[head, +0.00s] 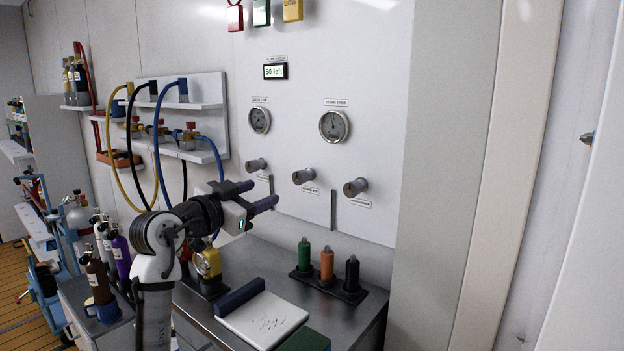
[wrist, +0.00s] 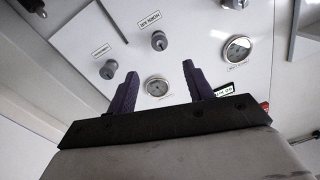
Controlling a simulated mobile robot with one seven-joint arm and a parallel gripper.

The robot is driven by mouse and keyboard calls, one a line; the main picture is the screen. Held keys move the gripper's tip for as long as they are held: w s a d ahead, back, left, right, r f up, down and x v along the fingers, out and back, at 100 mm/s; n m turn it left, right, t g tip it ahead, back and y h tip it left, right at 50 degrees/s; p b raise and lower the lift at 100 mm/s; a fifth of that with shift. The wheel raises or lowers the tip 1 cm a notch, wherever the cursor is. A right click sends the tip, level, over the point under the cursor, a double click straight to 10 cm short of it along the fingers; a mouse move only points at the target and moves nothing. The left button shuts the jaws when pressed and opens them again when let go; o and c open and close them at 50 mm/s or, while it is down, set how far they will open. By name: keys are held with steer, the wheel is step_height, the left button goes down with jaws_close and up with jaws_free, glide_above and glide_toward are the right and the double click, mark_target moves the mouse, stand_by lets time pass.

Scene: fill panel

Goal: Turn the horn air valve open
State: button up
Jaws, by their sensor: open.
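Three round grey valve knobs stick out of the white panel in a row. The middle knob (head: 303,175) also shows in the wrist view (wrist: 159,40), and its small label there seems to read horn air, though the text is blurred. The right knob (head: 355,187) and the left knob (head: 256,164) are on either side. My gripper (head: 258,194) is open and empty, with purple fingers pointing at the panel. In the head view it is below the left knob and left of the middle one. In the wrist view no knob is between the fingers (wrist: 160,72).
Two gauges (head: 334,125) (head: 259,120) and a display (head: 275,72) reading 60 left are above the knobs. Thin upright bars (head: 333,210) stand between the knobs. Below, the steel bench (head: 238,262) holds a rack of three small bottles (head: 327,265) and a white board (head: 262,318).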

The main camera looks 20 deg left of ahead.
mark_target(297, 178)
steer(key=p+x, duration=0.3)
steer(key=x, duration=0.9)
steer(key=shift+w+d+r+p, duration=0.1)
steer(key=shift+w+r+p, duration=0.1)
steer(key=shift+p, duration=0.15)
steer(key=shift+w+d+f, duration=0.15)
steer(key=shift+w, duration=0.3)
steer(key=c, duration=1)
